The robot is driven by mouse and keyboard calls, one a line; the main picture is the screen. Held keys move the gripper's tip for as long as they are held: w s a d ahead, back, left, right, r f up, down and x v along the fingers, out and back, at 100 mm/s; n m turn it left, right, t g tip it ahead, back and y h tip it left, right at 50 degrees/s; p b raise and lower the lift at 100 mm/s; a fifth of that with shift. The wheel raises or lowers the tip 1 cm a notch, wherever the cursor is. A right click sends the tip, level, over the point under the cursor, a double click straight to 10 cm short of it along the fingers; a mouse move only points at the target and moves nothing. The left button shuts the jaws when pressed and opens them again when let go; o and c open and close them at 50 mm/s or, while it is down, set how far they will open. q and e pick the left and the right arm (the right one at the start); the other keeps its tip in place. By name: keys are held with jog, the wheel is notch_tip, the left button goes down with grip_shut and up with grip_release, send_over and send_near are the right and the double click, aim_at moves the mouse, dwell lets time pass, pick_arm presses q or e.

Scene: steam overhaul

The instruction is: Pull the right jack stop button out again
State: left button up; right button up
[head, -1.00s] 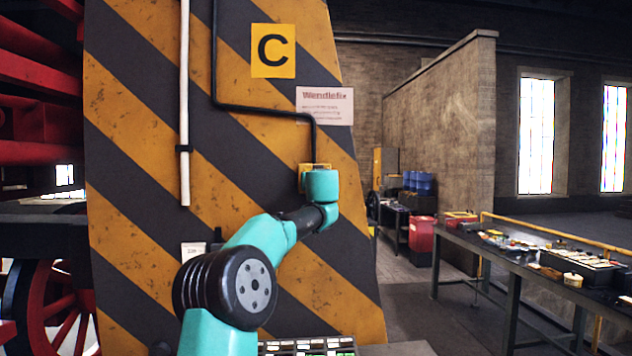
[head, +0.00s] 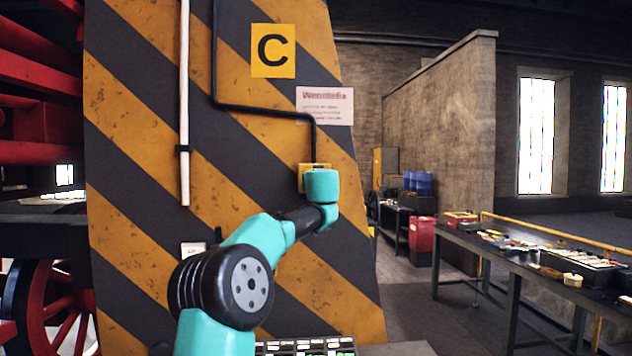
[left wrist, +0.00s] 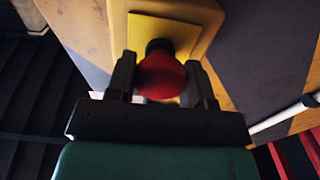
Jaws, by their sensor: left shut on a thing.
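The right jack stop button is a red mushroom head (left wrist: 161,76) on a yellow box, seen in the left wrist view. The yellow box (head: 304,178) shows in the head view on the striped jack column (head: 140,150), partly hidden behind my arm. My left gripper (left wrist: 163,80) is shut on the red button, one dark finger on each side of it. A dark stem (left wrist: 158,46) shows between the button head and the yellow plate (left wrist: 190,35). In the head view my wrist hides the button and the fingertips. My right gripper is in neither view.
A black conduit (head: 214,60) runs down the column to the box, below a white sign (head: 325,106). A white pipe (head: 184,100) hangs to the left. Red wheels (head: 50,315) stand at the left, and a workbench (head: 510,258) with parts at the right.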

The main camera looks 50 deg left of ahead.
pick_arm(q)
jog(key=shift+s+d, duration=0.2)
jog(key=shift+d, duration=0.15)
jog(key=o, duration=1.3)
jog(key=shift+s+d, duration=0.1)
jog(key=v, duration=1.7)
jog(key=shift+s+d, duration=0.1)
jog(key=shift+f, duration=0.1)
